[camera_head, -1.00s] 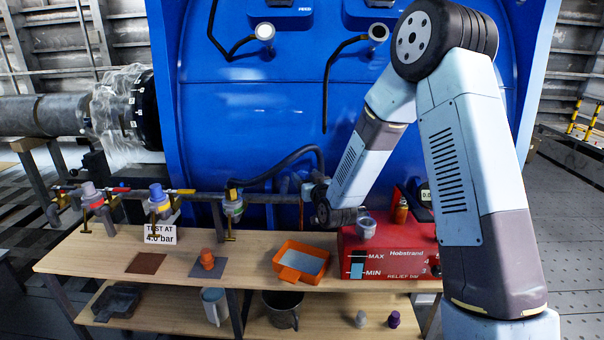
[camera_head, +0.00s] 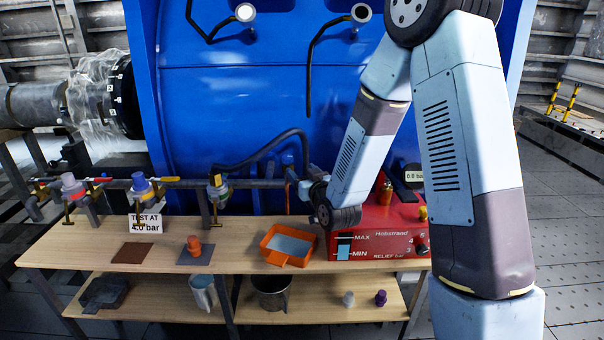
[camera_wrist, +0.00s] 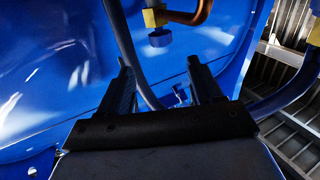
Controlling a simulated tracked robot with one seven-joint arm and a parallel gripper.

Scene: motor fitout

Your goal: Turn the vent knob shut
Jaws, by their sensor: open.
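I cannot tell for sure which part is the vent knob.
The wooden bench (camera_head: 60,250) holds an orange tray (camera_head: 267,255) and an orange part on a grey mat (camera_head: 190,262). Valves line a pipe (camera_head: 170,184) behind it. A blue drum (camera_head: 230,110) fills the back. A dark hose (camera_wrist: 128,45) runs close to my fingers.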

